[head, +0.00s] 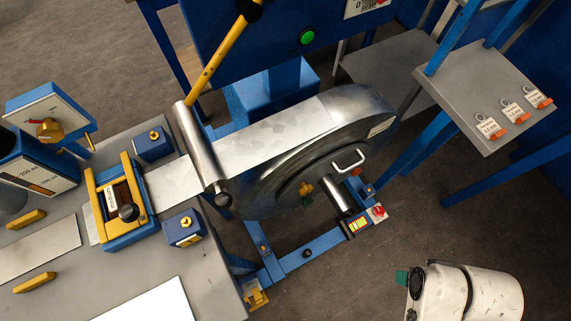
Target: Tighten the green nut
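A large coil of sheet metal (350,115) hangs on a blue floor stand, its strip running left over a steel roller (200,150). At the coil's dark open centre is a small yellow fitting (306,187). A small dark green piece (308,201), possibly the green nut, sits just below the fitting. It is too small and dark to tell its shape or how tight it sits. My gripper is not in view.
A grey bench (70,260) with blue and yellow strip guides (125,205) fills the left. The stand's blue base frame (310,252) lies below the coil. A grey shelf with tags (480,95) stands at upper right.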

